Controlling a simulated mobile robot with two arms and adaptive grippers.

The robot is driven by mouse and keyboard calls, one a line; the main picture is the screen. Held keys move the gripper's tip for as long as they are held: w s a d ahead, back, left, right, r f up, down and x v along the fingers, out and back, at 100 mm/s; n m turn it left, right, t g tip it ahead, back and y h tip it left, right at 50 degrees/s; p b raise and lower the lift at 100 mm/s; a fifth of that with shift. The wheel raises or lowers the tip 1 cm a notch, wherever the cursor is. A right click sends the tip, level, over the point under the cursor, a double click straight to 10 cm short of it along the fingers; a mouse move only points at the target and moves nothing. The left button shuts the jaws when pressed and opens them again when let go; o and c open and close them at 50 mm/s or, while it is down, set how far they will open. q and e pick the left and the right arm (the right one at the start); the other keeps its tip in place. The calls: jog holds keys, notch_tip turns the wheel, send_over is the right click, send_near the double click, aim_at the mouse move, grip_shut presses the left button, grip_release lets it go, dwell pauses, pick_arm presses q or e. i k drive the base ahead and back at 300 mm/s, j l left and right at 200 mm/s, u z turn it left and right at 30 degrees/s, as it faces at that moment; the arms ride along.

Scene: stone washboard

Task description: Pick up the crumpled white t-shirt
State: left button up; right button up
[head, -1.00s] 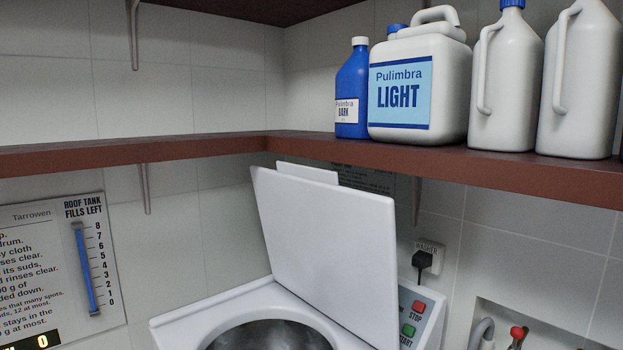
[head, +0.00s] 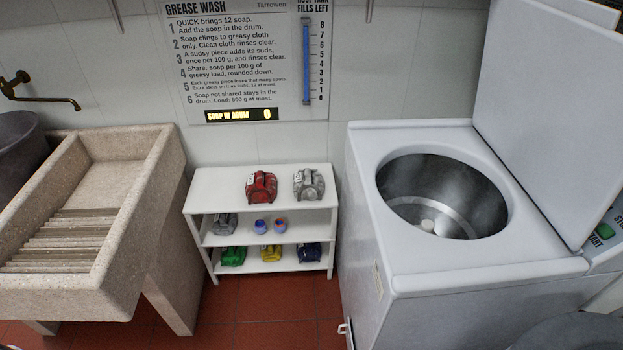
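A crumpled whitish-grey cloth (head: 309,184) with darker marks lies on the top board of the small white shelf (head: 215,199), right of a crumpled red cloth (head: 261,187). It looks like the white t-shirt, but its garment type is too small to tell. Another crumpled grey cloth (head: 224,223) lies on the middle board at the left. Neither of my grippers is in view.
A stone washboard sink (head: 152,180) stands left of the shelf. An open top-loading washer (head: 437,262) with its lid up stands right. Two small purple-blue items (head: 260,227) and green, yellow and navy cloths (head: 270,253) sit on lower boards. Red floor tiles (head: 275,309) are clear in front.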

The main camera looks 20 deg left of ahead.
aim_at(309, 184)
jog(key=i+j+u, duration=0.45)
jog(key=i+j, duration=0.2)
jog(key=i, duration=0.15)
